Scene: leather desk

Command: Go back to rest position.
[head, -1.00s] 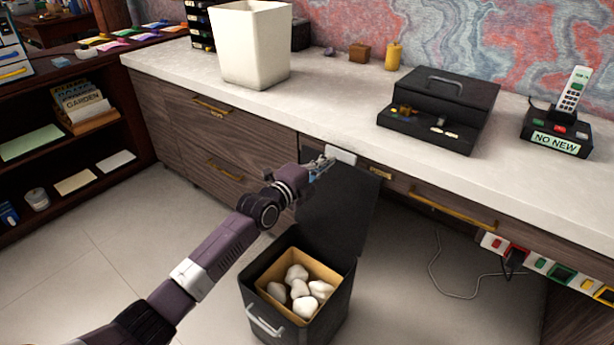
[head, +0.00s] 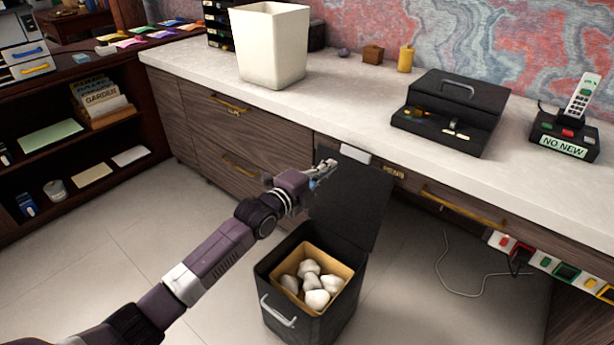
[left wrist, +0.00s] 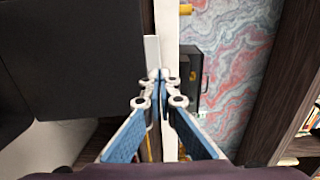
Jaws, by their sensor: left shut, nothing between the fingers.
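My left gripper (head: 326,170) is shut and empty in the head view, held in front of the raised lid of a black bin. In the left wrist view its blue fingers (left wrist: 158,76) meet at the tips. My left arm comes in from the lower left. The black bin (head: 312,322) stands open on the floor below the gripper, with several white crumpled lumps (head: 317,280) inside its tan liner. Its dark lid (head: 350,200) stands up against the desk front. My right gripper is not in view.
The white desktop (head: 350,110) carries a white waste basket (head: 272,45), a black cash box (head: 452,110) and a phone on its base (head: 565,135). A dark shelf (head: 90,170) stands at the left. A power strip (head: 545,262) and cable are at the lower right. Floor at the left is clear.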

